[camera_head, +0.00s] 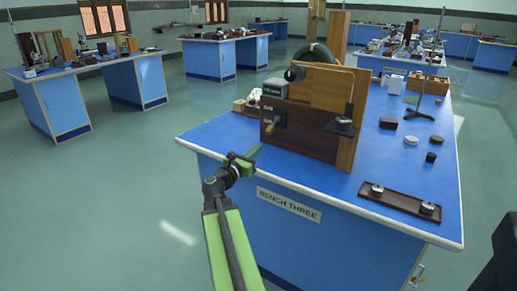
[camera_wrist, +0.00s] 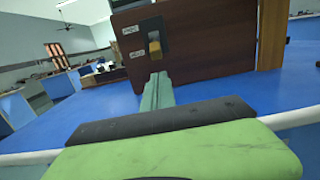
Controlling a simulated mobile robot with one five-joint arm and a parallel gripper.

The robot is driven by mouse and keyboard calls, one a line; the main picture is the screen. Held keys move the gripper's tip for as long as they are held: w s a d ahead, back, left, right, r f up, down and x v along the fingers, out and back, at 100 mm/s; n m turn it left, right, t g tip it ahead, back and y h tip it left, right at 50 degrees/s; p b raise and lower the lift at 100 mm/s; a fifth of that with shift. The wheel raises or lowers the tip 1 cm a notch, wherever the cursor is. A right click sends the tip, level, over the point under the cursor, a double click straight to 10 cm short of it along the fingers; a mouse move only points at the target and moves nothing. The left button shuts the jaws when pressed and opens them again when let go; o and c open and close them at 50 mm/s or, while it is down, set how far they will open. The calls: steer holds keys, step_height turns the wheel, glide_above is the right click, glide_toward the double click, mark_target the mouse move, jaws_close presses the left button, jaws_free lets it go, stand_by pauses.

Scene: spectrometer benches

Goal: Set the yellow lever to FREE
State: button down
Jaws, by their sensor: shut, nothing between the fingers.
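The yellow lever (camera_wrist: 154,46) sits on a dark plate on the front of a brown wooden cabinet (camera_wrist: 205,45). In the head view the lever (camera_head: 271,128) shows small on the cabinet's left part. Two white labels, an upper one (camera_wrist: 130,30) and a lower one (camera_wrist: 137,54), are left of the lever; their words are too small to read. The yellow end looks nearer the lower label's height. My gripper (camera_wrist: 158,78) is shut and empty, its green-grey fingers pointing at the cabinet just below the lever. In the head view my gripper (camera_head: 254,151) is left of the cabinet front, apart from the lever.
The cabinet stands on a blue bench (camera_head: 375,160) labelled BENCH THREE. A dark tray (camera_head: 400,205) with two metal weights lies at the front right. A small dark box (camera_head: 388,123) and several small pieces lie behind it. Open floor is left of the bench.

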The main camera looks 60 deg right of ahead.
mark_target(273, 125)
steer(key=d, duration=0.7)
steer(key=shift+d+r+p, duration=0.15)
steer(key=shift+r+p, duration=0.15)
steer(key=shift+r, duration=0.05)
